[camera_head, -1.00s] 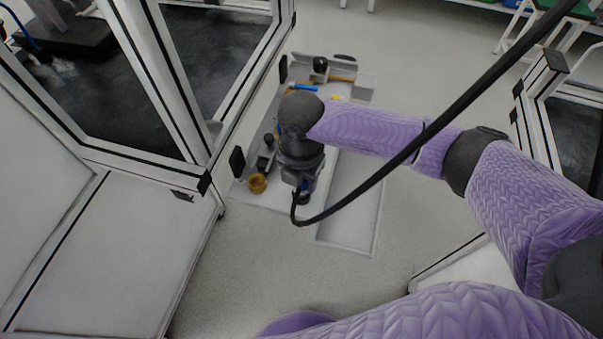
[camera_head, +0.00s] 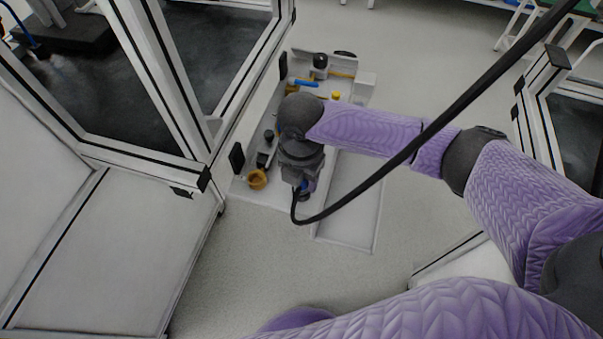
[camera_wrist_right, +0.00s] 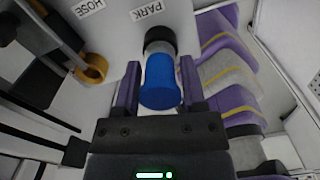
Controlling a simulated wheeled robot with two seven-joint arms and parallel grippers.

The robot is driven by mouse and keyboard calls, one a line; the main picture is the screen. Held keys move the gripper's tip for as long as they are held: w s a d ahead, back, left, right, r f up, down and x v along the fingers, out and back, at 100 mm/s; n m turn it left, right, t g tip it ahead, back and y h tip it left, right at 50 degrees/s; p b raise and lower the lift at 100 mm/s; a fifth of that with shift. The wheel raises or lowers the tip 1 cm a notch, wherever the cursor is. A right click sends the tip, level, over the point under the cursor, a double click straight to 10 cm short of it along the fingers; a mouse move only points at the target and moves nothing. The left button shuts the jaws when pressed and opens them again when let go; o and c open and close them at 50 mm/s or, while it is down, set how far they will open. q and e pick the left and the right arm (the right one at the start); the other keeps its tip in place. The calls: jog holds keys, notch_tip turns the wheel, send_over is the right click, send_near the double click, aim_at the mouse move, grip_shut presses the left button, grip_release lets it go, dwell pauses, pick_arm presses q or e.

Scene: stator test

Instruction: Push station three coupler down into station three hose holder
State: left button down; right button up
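My right gripper (camera_wrist_right: 160,70) has its purple fingers against both sides of a blue part with a clear grey body and a black end, seemingly the coupler (camera_wrist_right: 161,86). The coupler's black end is beside the PARK label (camera_wrist_right: 147,9); whether it touches the plate cannot be told. A brass-coloured ring, seemingly the hose holder (camera_wrist_right: 92,68), is to the left below the HOSE label (camera_wrist_right: 90,7), apart from the coupler. In the head view the ring (camera_head: 257,179) is left of my right gripper (camera_head: 304,188), whose wrist hides most of the coupler. My left gripper is not visible.
The white bench (camera_head: 245,196) holds several small parts, with a blue tool (camera_head: 306,84) and a yellow button (camera_head: 335,96) farther back. An empty tray (camera_head: 343,238) is at its right. A framed glass enclosure (camera_head: 190,150) stands close on the left. A black cable (camera_head: 400,158) crosses the view.

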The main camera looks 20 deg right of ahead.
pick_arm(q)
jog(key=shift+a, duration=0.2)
pick_arm(e)
jog(key=o, duration=0.4)
notch_tip(320, 180, up, 10)
jog(key=p, duration=0.4)
jog(key=shift+f, duration=0.15)
jog(key=shift+r+p, duration=0.2)
jog(key=shift+p, duration=0.1)
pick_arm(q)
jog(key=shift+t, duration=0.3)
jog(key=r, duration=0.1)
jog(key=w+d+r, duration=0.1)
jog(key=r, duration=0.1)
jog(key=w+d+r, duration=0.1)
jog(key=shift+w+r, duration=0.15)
pick_arm(e)
jog(key=shift+f, duration=0.1)
